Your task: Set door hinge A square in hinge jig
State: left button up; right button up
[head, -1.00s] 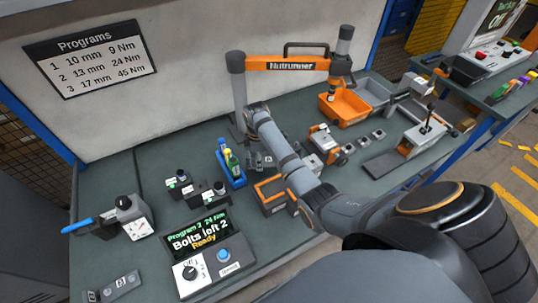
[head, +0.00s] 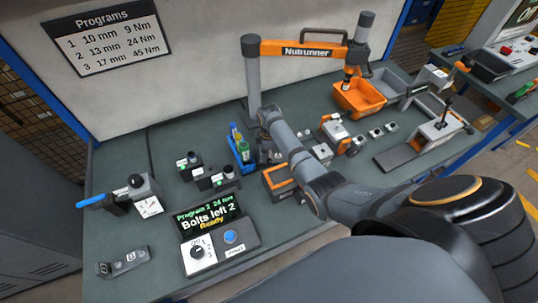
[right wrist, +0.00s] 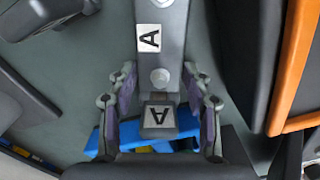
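In the right wrist view, door hinge A (right wrist: 161,55) is a grey leaf with a white A label and a round bolt head, and a dark knuckle with a second A label. My left gripper is not in view.
A hinge marked B (head: 128,262) lies at the front left. An orange-rimmed bin (head: 278,182) stands beside the blue tray. The control box (head: 215,245) reads "Bolts left 2". The nutrunner (head: 305,50) stands at the back, an orange bin (head: 360,98) below it.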

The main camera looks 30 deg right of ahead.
jog(key=shift+o, duration=1.4)
jog(key=shift+r, duration=0.45)
notch_tip(320, 180, up, 11)
jog(key=shift+r, duration=0.2)
